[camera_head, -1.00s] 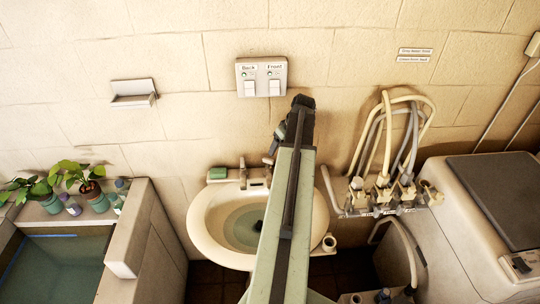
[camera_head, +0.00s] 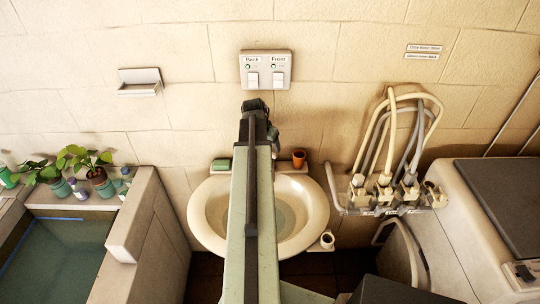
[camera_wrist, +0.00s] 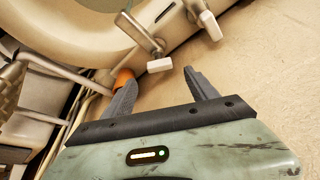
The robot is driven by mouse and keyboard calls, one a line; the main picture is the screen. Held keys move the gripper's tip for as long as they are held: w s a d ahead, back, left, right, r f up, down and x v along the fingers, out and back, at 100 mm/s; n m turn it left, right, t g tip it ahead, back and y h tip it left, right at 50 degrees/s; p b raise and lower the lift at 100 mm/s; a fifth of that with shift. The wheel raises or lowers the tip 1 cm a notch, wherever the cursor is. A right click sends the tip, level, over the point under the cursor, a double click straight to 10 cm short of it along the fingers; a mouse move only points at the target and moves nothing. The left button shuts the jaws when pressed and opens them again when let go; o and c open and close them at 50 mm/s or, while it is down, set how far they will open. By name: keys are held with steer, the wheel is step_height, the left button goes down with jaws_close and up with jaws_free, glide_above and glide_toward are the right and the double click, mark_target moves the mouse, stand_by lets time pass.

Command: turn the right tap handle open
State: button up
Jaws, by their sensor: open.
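The wash basin (camera_head: 318,207) is at the middle of the head view, with my arm across it hiding the taps. In the wrist view, two metal taps with white handles stand on the basin's back edge. The right tap handle (camera_wrist: 160,65), the one nearer the orange cup, lies just beyond and between my fingertips, apparently not gripped. The other tap handle (camera_wrist: 210,25) is farther off at the top. My gripper (camera_wrist: 160,84) is open and empty. In the head view its fingers cannot be made out.
An orange cup (camera_head: 299,158) stands on the basin's back right; in the wrist view it shows behind my left finger (camera_wrist: 122,77). A green soap or sponge (camera_head: 221,165) lies at the back left. Hoses and valves (camera_head: 385,185) are to the right. A switch plate (camera_head: 266,70) is above.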

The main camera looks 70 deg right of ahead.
steer(key=b+x, duration=0.4)
steer(key=x, duration=0.2)
steer(key=shift+s+d+f+b, duration=0.1)
steer(key=shift+s+f+b, duration=0.1)
steer(key=shift+b, duration=0.2)
steer(key=shift+r, duration=0.1)
steer(key=shift+w, duration=0.1)
steer(key=c, duration=1.3)
steer(key=shift+a, duration=0.3)
steer(key=shift+c, duration=0.3)
steer(key=shift+d, duration=0.2)
steer(key=shift+s+d+n+t, duration=0.1)
steer(key=shift+n+t, duration=0.45)
steer(key=shift+n, duration=0.85)
steer(key=shift+s+d+n+t, duration=0.15)
steer(key=shift+n+t, duration=0.4)
steer(key=shift+n, duration=0.85)
